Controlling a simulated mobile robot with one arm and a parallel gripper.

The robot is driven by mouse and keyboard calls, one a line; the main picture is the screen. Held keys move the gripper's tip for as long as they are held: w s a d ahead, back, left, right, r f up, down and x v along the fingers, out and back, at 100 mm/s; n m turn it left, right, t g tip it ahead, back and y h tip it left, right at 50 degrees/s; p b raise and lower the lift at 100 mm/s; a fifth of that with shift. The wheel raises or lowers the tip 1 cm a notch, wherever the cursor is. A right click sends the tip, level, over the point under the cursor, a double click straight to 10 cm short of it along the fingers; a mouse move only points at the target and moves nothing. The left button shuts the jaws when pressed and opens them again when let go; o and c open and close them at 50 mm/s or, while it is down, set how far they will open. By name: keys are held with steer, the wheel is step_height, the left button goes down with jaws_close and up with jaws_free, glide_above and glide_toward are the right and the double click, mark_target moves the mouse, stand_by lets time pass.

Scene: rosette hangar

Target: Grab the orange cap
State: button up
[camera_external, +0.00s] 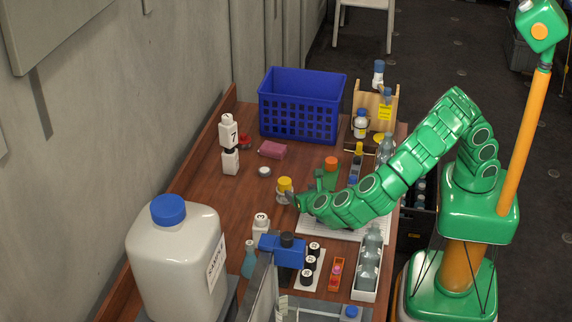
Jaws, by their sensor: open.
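An orange cap-like piece (331,163) shows near the middle of the table, just above a small green upright part. I cannot tell whether that green part is a bottle or belongs to my arm. My gripper (291,197) is at the left end of my green arm, low over the table, below and left of the orange piece. It is open, its small dark fingers close to a jar with a yellow lid (285,184). I cannot tell whether they touch it. My wrist hides part of the table behind it.
A blue crate (298,122) stands at the back, with a wooden rack (387,98) to its right. A large white jug (178,262) fills the front left. Small bottles and a white tray (366,288) crowd the front. The left-middle table is fairly clear.

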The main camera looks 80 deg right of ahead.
mark_target(331, 163)
steer(key=shift+o, duration=0.4)
